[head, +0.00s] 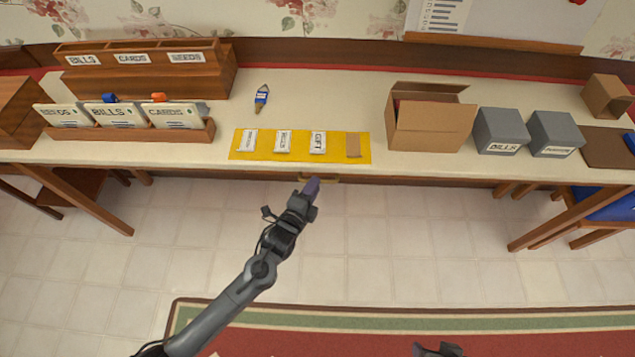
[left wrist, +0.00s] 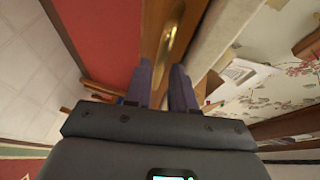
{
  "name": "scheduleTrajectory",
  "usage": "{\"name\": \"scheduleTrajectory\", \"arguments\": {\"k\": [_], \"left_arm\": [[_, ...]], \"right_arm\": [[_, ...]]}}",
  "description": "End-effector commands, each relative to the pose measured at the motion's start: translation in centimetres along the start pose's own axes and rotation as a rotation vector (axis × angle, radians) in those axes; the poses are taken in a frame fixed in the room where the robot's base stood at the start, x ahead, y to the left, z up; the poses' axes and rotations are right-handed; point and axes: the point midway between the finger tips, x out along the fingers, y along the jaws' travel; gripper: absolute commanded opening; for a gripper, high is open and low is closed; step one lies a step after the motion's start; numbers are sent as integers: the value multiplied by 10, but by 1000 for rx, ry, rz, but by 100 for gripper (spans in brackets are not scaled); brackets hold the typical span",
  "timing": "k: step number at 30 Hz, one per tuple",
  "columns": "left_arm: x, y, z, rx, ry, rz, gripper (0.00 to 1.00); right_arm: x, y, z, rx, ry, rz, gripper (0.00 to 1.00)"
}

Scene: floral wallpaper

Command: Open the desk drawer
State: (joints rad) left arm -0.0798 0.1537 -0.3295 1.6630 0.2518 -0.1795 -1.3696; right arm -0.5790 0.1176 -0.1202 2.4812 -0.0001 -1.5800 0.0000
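The desk (head: 210,167) runs across the head view, with its wooden drawer front in a thin strip under the front edge. A brass drawer handle (head: 330,180) shows on that strip; it is large in the left wrist view (left wrist: 178,32). The drawer looks closed. My left gripper (head: 312,186) is at the desk's front edge, close to the handle's left end.
A yellow mat (head: 237,153) with labelled packets lies above the drawer. A cardboard box (head: 430,125) and grey boxes (head: 501,130) stand to the right. Wooden card holders (head: 150,65) stand at left. The tiled floor before the desk is clear up to a red rug (head: 330,335).

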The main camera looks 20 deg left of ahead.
Motion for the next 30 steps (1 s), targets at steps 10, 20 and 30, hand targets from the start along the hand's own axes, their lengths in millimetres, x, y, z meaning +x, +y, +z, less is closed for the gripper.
{"name": "scheduleTrajectory", "arguments": {"k": [10,20,30], "left_arm": [[32,0,0,-1,0,0,24],[33,0,0,-1,0,0,24],[33,0,0,-1,0,0,0]], "right_arm": [[10,0,4,0,-1,0,67],[11,1,4,-4,-2,3,67],[11,1,4,-4,-3,3,67]]}}
